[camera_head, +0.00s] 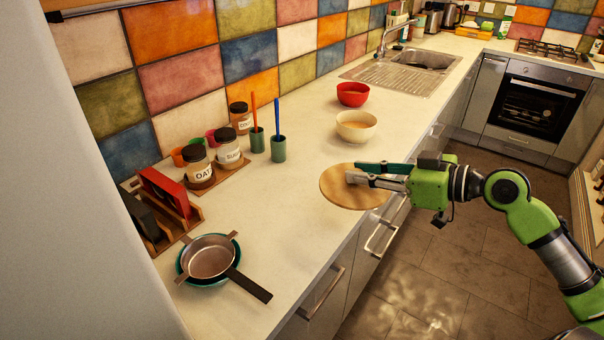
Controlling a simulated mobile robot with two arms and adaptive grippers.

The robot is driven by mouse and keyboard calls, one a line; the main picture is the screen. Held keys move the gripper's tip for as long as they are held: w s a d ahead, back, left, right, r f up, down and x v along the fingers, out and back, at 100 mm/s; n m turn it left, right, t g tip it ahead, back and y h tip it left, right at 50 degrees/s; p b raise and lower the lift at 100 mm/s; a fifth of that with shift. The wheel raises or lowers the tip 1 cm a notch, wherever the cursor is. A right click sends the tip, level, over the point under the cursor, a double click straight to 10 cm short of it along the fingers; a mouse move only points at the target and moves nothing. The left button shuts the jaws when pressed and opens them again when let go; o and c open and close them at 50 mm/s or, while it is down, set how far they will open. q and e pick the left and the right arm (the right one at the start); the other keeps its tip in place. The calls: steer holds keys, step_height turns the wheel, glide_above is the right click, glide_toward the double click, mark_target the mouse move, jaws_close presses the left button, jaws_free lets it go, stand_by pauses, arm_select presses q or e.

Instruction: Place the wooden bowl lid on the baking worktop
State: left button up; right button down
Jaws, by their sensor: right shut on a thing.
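The wooden bowl lid (342,196) is a round, flat, light-brown disc at the front edge of the white worktop (275,205). Its right part reaches over the front edge. My right gripper (353,173) comes in from the right and is shut on the lid, with its fingers over the disc. I cannot tell whether the lid touches the worktop or is held just above it. My left gripper is not in view.
A cream bowl (356,126) and a red bowl (352,94) stand behind the lid. Labelled jars (228,150) and green cups with brushes (278,150) stand by the tiled wall. A pan with a sieve (210,258) is at front left. The worktop between is clear.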

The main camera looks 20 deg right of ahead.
mark_target(333, 167)
steer(key=shift+w, duration=0.25)
steer(key=w, duration=0.1)
steer(key=w+f+p, duration=0.1)
steer(key=w, duration=0.1)
steer(key=shift+w+a+f, duration=0.3)
steer(key=shift+f, duration=0.05)
steer(key=x, duration=0.1)
steer(key=p+x, duration=0.1)
steer(key=x, duration=0.2)
steer(key=shift+w+d+f+p, duration=0.1)
steer(key=shift+w+f+p, duration=0.15)
steer(key=shift+w+p, duration=0.15)
steer(key=w+f, duration=0.2)
steer(key=w+a+f, duration=0.1)
steer(key=w+f, duration=0.1)
steer(key=f, duration=0.1)
steer(key=shift+w+a+f+p, duration=0.2)
steer(key=shift+f+p, duration=0.1)
steer(key=shift+p, duration=0.1)
steer(key=shift+w+a+f, duration=0.2)
steer(key=shift+w+f, duration=0.1)
steer(key=shift+f, duration=0.2)
step_height(333, 167, down, 2)
steer(key=shift+f+p, duration=0.15)
steer(key=shift+p, duration=0.4)
steer(key=shift+f, duration=0.45)
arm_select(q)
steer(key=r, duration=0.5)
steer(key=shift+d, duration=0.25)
